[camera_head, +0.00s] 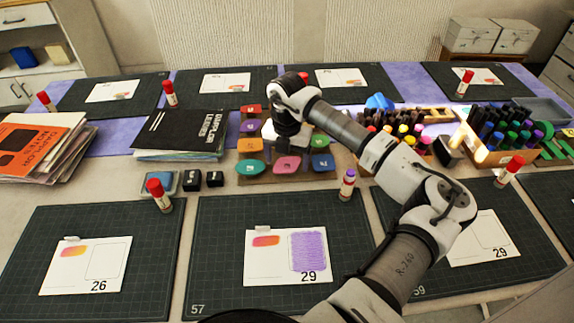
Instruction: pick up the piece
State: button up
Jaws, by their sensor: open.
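Several coloured pieces sit in rows on a brown tray (238,178) behind the middle mat. They include an orange piece (250,145), a green piece (250,169), a pink piece (287,165), a blue piece (322,162), a purple piece (249,127) and a red piece (251,109). Which one is the task's piece cannot be told. My gripper (287,141) is open and points down over the middle of the tray. It hides the centre pieces, and its fingertips are hard to make out. Contact with a piece cannot be told.
Black mats with paper cards (288,277) lie in front and behind. Stacked booklets (182,133) are left of the tray; marker holders (505,130) are right. Small black blocks (192,180) lie left.

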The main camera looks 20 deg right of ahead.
dwell(0.3)
jog(key=c, duration=0.8)
jog(key=shift+o, duration=0.2)
jog(key=shift+r, duration=0.15)
